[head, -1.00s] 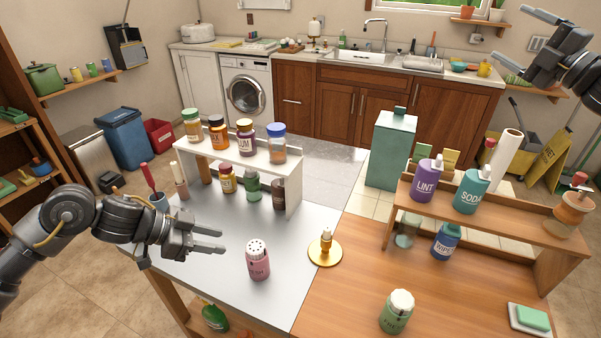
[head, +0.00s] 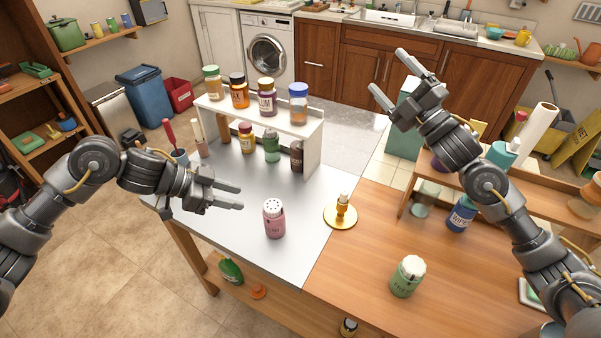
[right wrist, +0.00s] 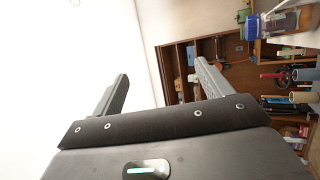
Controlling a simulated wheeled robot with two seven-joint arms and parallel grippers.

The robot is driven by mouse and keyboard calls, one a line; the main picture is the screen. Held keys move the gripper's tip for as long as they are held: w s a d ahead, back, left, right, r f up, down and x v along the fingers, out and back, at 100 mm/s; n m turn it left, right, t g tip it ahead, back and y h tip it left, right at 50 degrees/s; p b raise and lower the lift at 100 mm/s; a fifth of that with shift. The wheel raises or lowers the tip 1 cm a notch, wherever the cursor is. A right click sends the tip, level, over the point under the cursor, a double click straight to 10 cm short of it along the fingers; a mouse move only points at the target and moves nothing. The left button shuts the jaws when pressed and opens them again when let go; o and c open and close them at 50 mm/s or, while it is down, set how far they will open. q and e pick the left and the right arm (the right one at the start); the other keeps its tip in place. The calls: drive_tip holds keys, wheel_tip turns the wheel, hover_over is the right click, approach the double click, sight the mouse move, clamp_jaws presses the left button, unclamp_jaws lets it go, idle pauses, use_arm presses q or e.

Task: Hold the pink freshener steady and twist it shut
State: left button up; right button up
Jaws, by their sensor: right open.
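The pink freshener (head: 274,220) stands upright on the grey part of the table, with a white cap dotted with holes on top. My left gripper (head: 241,197) is just left of it, with its fingers apart, pointing right and not touching it. My right gripper (head: 387,72) is raised high over the right side of the table, open and empty, pointing up and left. In the right wrist view its two fingers (right wrist: 160,90) are spread with nothing between them.
A white riser (head: 315,142) with several jars stands behind the freshener. A wooden shelf (head: 540,204) with bottles is at the right. The table around the freshener is clear.

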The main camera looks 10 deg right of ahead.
drive_tip(key=a+f+n+g+y, duration=0.3)
drive_tip(key=a+f+n+g, duration=0.25)
drive_tip(key=a+n, duration=0.3)
drive_tip(key=n+g+h, duration=0.2)
drive_tip(key=n+g, duration=1.1)
drive_tip(key=n, duration=0.8)
approach(275, 221)
wheel_tip(275, 221, up, 2)
drive_tip(key=w+a, duration=0.2)
drive_tip(key=w, duration=0.1)
drive_tip(key=shift+t+y, duration=0.25)
drive_tip(key=shift+y, duration=0.05)
wheel_tip(275, 221, down, 7)
drive_tip(key=shift+s+a+f, duration=0.1)
drive_tip(key=shift+a, duration=0.05)
drive_tip(key=x, duration=0.7)
drive_tip(key=shift+a+f, duration=0.2)
drive_tip(key=shift+f, duration=0.1)
drive_tip(key=shift+c, duration=0.5)
drive_tip(key=c, duration=1)
drive_tip(key=shift+c, duration=0.2)
